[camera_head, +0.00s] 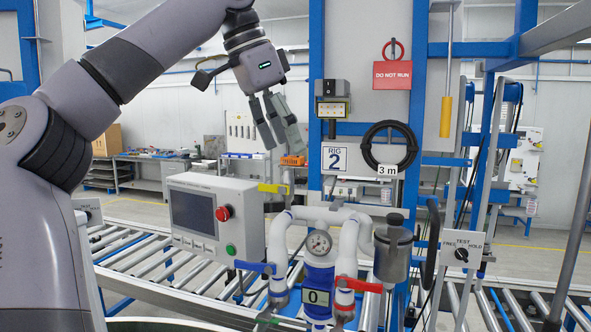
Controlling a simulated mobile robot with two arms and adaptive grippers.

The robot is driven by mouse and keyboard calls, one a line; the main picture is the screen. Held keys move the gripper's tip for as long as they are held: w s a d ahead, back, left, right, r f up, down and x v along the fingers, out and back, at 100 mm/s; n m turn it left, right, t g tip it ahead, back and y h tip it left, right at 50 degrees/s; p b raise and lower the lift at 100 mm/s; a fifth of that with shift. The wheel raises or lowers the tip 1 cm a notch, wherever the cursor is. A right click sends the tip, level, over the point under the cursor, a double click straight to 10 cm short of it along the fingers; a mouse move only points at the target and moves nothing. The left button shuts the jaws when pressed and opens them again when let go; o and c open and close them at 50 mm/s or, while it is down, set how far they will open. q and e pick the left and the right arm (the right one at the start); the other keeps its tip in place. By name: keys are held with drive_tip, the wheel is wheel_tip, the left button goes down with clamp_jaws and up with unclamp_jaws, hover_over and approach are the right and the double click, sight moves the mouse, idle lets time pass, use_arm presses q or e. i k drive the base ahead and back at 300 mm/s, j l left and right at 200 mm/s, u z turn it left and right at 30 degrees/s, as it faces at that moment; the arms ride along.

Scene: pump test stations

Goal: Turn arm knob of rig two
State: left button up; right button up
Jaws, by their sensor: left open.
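I see no label reading ARM, so I cannot tell if this is the arm knob. My right gripper is out of view.
A control box (203,252) with screen and red button stands below my left gripper. White pipes (347,254), a gauge (319,243), a red valve handle (359,285) and a grey canister (393,254) stand between it and the knob. A black hose coil (413,148) hangs above.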

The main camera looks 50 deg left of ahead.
sight(298, 180)
drive_tip(key=i+j, duration=0.2)
drive_tip(key=j, duration=0.2)
drive_tip(key=i+j, duration=0.25)
drive_tip(key=j, duration=0.15)
drive_tip(key=i+j, duration=0.2)
drive_tip(key=j, duration=0.25)
drive_tip(key=i+j, duration=0.2)
drive_tip(key=j, duration=0.2)
